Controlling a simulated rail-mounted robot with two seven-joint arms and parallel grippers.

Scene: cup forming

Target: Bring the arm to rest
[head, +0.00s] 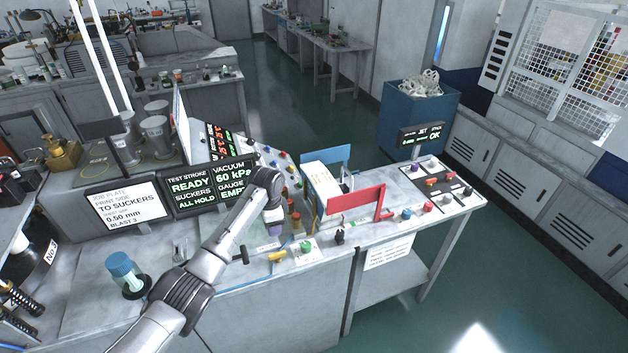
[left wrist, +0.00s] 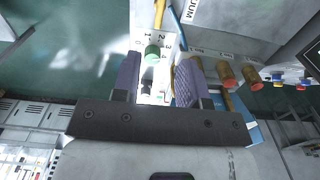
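My left arm reaches in from the bottom of the head view over the grey bench (head: 262,292). My left gripper (head: 275,228) points down above the bench, beside a row of knobs and small levers. In the left wrist view, the purple fingers of the left gripper (left wrist: 159,82) stand apart with nothing clasped between them. Beyond the gap show a green-ended peg (left wrist: 152,53) and a white numbered strip (left wrist: 165,45). Whether the fingertips touch anything cannot be told. My right gripper is not in view.
Dark display screens (head: 187,187) stand left of the gripper. A red bracket (head: 357,208) and a blue panel (head: 325,163) stand on its right. Brown knobs (left wrist: 228,76) lie close to one finger.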

